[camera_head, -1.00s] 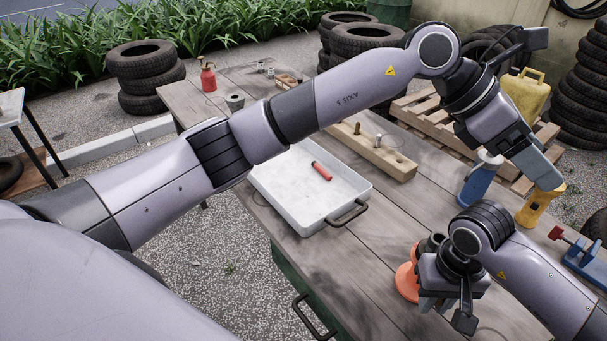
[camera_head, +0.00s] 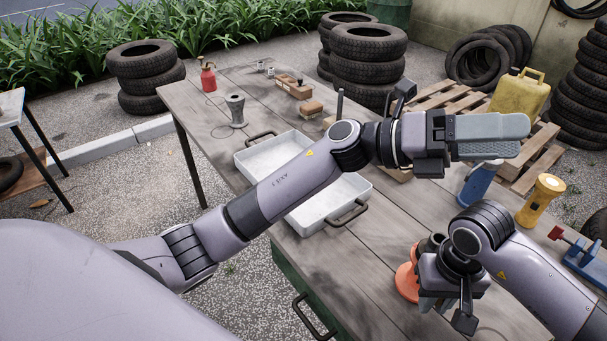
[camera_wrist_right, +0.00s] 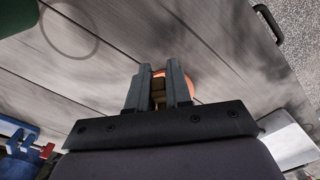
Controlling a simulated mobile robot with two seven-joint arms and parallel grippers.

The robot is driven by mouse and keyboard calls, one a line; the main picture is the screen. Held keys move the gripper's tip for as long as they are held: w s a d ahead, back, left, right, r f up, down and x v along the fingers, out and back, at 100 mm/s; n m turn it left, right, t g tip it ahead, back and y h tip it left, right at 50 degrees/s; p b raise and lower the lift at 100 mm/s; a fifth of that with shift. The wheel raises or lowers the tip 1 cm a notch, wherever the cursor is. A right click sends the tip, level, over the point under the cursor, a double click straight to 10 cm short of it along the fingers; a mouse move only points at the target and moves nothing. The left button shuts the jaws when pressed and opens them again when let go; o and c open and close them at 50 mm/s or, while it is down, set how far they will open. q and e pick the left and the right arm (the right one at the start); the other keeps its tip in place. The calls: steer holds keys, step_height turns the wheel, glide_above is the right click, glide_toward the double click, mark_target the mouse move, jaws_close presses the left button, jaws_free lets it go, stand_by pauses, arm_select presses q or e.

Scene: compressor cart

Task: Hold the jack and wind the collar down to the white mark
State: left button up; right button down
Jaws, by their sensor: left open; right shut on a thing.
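The jack appears to be the orange-based thing (camera_head: 404,283) near the table's front edge, mostly hidden by my right gripper (camera_head: 445,300). In the right wrist view, my right gripper (camera_wrist_right: 158,94) is shut on a narrow brownish part above the orange base (camera_wrist_right: 191,88). My left gripper (camera_head: 492,136) is open and empty, high above the table's right side, fingers to the right. It is well apart from the jack. I cannot make out the collar or the white mark.
A white tray (camera_head: 345,222) lies below my left forearm. A blue bottle-like thing (camera_head: 479,186), a yellow torch (camera_head: 541,201) and a blue-and-red vise (camera_head: 583,258) stand at the right. A grey flared piece (camera_head: 236,110) stands at the far left. Bare table lies before the tray.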

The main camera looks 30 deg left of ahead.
arm_select(q)
steer(key=a+f+n+t+y, duration=1)
steer(key=a+f+n+t, duration=0.65)
steer(key=n, duration=0.95)
steer(key=s+a+f+n+g+y, duration=0.1)
steer(key=s+a+f+n+y, duration=0.4)
steer(key=a+f+n, duration=0.1)
steer(key=s+a+f+n+g+y, duration=0.1)
steer(key=s+a+f+n+y, duration=0.4)
steer(key=a+f, duration=0.3)
steer(key=shift+a+f+n, duration=0.15)
steer(key=shift+f+n, duration=0.25)
steer(key=shift+f, duration=0.55)
